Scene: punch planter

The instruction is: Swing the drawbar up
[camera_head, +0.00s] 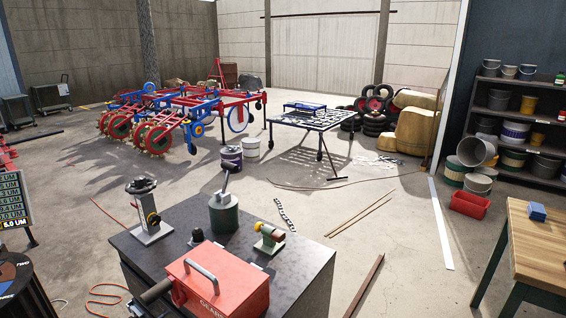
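The punch planter is probably the red and blue wheeled machine (180,105) at the back left, standing on the concrete floor. It has spiked red wheels (118,126) at its front left and a blue-rimmed wheel (237,118) at its right end. Red bars (232,98) run along its frame. I cannot tell which bar is the drawbar, or how it is tilted, at this distance. Neither of my grippers shows in the head view.
A dark workbench (312,268) in front holds a red gear box (215,285), a green cylinder (223,213) and a grey stand (150,222). A black-topped table (318,119) stands beside the machine. Shelves (515,117) and a wooden table (540,245) are right. Rods (358,216) lie on the floor.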

